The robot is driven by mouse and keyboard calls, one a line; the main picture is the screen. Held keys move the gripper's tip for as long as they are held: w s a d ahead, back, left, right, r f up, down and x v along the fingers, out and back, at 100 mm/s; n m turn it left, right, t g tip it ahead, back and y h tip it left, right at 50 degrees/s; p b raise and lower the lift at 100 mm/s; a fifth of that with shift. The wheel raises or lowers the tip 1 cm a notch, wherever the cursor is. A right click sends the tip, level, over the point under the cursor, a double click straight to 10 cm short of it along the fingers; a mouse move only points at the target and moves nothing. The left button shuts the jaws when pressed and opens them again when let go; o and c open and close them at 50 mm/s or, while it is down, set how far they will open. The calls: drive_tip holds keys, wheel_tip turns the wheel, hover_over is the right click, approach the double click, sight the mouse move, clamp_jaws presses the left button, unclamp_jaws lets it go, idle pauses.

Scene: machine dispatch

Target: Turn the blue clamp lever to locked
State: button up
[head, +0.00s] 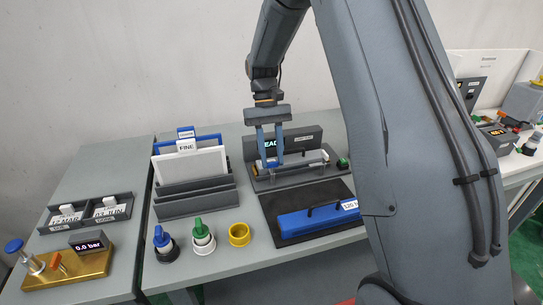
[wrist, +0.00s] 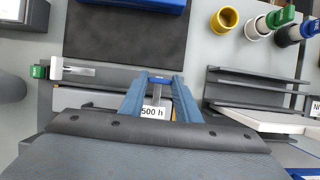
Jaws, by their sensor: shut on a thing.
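The clamp fixture (head: 290,178) is a dark grey base on the table with a display behind it that seems to read "READY", partly covered by my gripper. My gripper (head: 269,158) points down at the left part of the fixture. It also shows in the wrist view (wrist: 155,84), its blue fingers shut on the lever. The fingers hide most of the lever, so its exact angle is hard to tell. A white label "500 h" (wrist: 152,113) lies behind the bar.
A dark mat (head: 290,232) with a blue handled block (head: 315,219) lies in front. A rack (head: 195,199) with panels stands left; blue, green and yellow items stand near the edge.

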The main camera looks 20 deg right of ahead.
idle(0.4)
drive_tip(key=o, duration=1)
drive_tip(key=shift+o, duration=0.2)
drive_tip(key=b+v, duration=0.2)
drive_tip(key=v, duration=0.6)
drive_tip(key=shift+b, duration=0.35)
drive_tip(key=shift+f, duration=0.1)
